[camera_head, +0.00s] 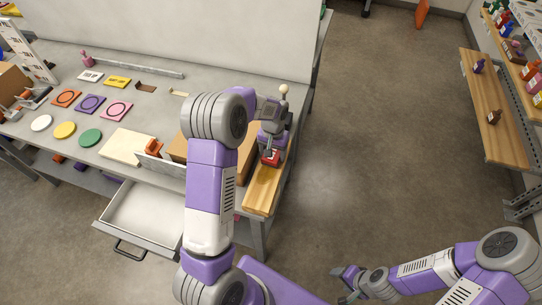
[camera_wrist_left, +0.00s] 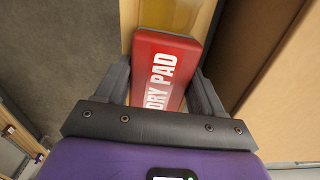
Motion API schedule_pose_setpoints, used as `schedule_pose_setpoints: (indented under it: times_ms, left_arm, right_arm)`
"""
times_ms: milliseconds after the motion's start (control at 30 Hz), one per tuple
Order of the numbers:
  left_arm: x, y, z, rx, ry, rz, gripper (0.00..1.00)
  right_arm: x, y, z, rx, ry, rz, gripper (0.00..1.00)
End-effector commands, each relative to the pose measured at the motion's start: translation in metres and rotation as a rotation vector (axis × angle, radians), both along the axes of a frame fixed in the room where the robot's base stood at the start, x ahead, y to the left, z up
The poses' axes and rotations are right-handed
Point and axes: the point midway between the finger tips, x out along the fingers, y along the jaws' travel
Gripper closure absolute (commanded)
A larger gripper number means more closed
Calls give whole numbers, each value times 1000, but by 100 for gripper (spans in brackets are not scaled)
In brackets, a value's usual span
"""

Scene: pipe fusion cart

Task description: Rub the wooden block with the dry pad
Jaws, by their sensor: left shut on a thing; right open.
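The red dry pad (camera_head: 270,159), lettered "DRY PAD" in the left wrist view (camera_wrist_left: 168,70), is between the fingers of my left gripper (camera_head: 269,153). The gripper is shut on it. The pad is over the light wooden block (camera_head: 262,199), a long board along the table's right end. I cannot tell whether the pad touches the wood. A darker, yellowish patch of the wood shows beside the pad, also in the left wrist view (camera_wrist_left: 172,15). My right gripper (camera_head: 342,284) is open and empty above the floor at the lower right.
The grey table (camera_head: 60,97) holds coloured discs and square plates at the left. A brown box (camera_head: 178,148) stands left of the block, partly behind my left arm. An open drawer (camera_head: 142,212) juts out in front. Wooden shelves (camera_head: 492,100) stand far right, with clear floor between.

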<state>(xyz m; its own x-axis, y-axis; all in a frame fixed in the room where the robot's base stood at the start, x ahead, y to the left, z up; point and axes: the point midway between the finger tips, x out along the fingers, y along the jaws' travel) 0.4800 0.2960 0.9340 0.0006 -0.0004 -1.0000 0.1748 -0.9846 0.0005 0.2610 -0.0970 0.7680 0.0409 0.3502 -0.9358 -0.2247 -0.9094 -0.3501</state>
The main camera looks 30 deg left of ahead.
Motion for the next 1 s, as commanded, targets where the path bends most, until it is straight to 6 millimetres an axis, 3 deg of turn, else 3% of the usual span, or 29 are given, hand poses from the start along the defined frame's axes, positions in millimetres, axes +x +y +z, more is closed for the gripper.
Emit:
schedule_pose_setpoints:
  times_ms: [467,1000]
  left_arm:
    - [9,2,2,2,-9,-2,56]
    - [9,3,53,3,-13,-2,56]
  right_arm:
    - [0,0,2,0,0,0,40]
    - [0,0,39,0,0,0,40]
